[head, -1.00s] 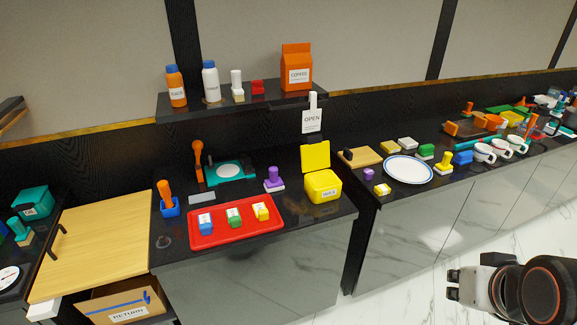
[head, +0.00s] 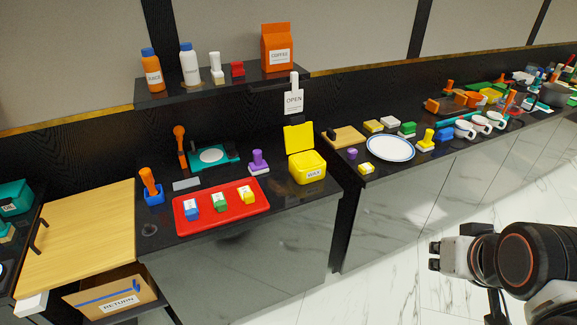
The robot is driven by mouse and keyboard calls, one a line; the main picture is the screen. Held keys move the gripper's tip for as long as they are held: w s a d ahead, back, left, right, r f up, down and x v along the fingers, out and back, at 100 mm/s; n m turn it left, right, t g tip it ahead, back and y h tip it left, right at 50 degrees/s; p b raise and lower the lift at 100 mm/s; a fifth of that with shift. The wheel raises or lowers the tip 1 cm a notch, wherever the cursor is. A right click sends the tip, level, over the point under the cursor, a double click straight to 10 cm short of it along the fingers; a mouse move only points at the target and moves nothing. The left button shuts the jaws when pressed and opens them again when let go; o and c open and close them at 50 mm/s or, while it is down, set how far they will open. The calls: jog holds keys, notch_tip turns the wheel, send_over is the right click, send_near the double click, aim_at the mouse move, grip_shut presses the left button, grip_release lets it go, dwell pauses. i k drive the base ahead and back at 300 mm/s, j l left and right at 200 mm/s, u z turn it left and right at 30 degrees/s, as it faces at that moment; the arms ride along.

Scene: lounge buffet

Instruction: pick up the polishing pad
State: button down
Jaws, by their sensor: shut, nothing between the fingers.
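No item is labelled as the polishing pad, and I cannot tell for certain which one it is. Several handled blocks look like pads or stamps: a purple one with a white base (head: 258,162) right of the teal holder, a white one (head: 217,70) on the raised shelf, and a yellow one (head: 426,140) right of the plate. My gripper (head: 434,256) is at the lower right, in front of the counter and over the floor. It is shut and empty, well apart from all these items.
A red tray (head: 180,222) holds several small labelled boxes. A yellow open-lidded box (head: 308,168), a white plate (head: 390,148) and an orange coffee bag (head: 278,48) stand nearby. A gap splits the counter right of the yellow box. The floor (head: 390,290) before the cabinets is clear.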

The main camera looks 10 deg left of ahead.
aim_at(258, 166)
jog(key=i+u, duration=0.15)
jog(key=u, duration=0.25)
jog(key=i+u, duration=0.1)
jog(key=u, duration=0.35)
jog(key=i+l+u, duration=0.1)
jog(key=u, duration=0.3)
jog(key=i+l+u, duration=0.1)
jog(key=i+l, duration=0.15)
jog(key=i+l+u, duration=0.15)
jog(key=l, duration=0.25)
jog(key=i+l+u, duration=0.1)
jog(key=i+l, duration=0.25)
jog(key=i+l+u, duration=0.15)
jog(key=l, duration=0.3)
jog(key=i, duration=0.05)
